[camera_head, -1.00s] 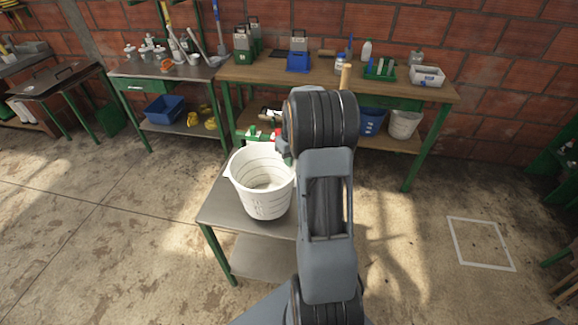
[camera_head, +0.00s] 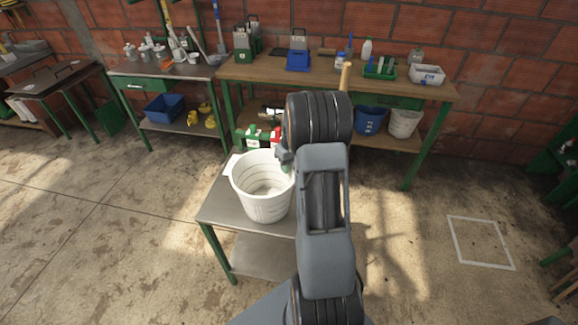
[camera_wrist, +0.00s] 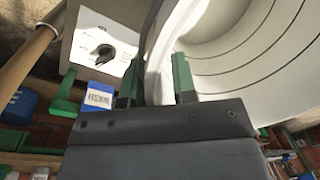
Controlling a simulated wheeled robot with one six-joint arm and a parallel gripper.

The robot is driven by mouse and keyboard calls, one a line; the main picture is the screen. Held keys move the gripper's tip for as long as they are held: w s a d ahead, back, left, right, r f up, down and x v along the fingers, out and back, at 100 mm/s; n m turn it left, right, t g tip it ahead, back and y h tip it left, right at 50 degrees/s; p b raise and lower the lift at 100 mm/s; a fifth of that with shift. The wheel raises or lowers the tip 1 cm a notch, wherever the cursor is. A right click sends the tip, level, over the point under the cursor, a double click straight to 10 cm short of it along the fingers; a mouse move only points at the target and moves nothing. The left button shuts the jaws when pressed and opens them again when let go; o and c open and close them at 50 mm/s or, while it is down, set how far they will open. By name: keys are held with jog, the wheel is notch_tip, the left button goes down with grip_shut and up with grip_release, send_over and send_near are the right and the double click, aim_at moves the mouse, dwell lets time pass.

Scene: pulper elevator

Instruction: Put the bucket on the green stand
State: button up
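The white bucket (camera_head: 262,205) sits upright, as far as I can tell, on the grey metal top (camera_head: 222,205) of the low stand with green legs. In the wrist view, the bucket's ribbed wall (camera_wrist: 215,65) fills the upper right. My gripper (camera_wrist: 158,85) is at the bucket's rim, with one green-padded finger on each side of the wall. The fingers are apart, with a gap around the rim. In the head view, my arm hides most of the gripper and the right part of the stand.
Behind the stand is a long wooden workbench (camera_head: 330,72) with bottles and trays. A blue bucket (camera_head: 370,121) and another white bucket (camera_head: 404,124) are on its lower shelf. A white floor square (camera_head: 480,242) lies on clear floor at right.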

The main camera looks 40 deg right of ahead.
notch_tip(320, 180, up, 12)
jog(key=d, duration=0.1)
jog(key=s+a+r+t+h, duration=0.1)
jog(key=s+a+r, duration=0.15)
jog(key=a, duration=0.35)
jog(key=s+a+r, duration=0.2)
jog(key=a+r, duration=0.1)
jog(key=a, duration=0.3)
jog(key=s+a+f+t, duration=0.1)
jog(key=s+a+t, duration=0.2)
jog(key=s+a, duration=0.8)
jog(key=shift+s+a+f, duration=0.2)
jog(key=shift+s+f, duration=0.2)
jog(key=shift+s, duration=0.1)
jog(key=shift+s+n, duration=0.1)
jog(key=shift+n, duration=0.2)
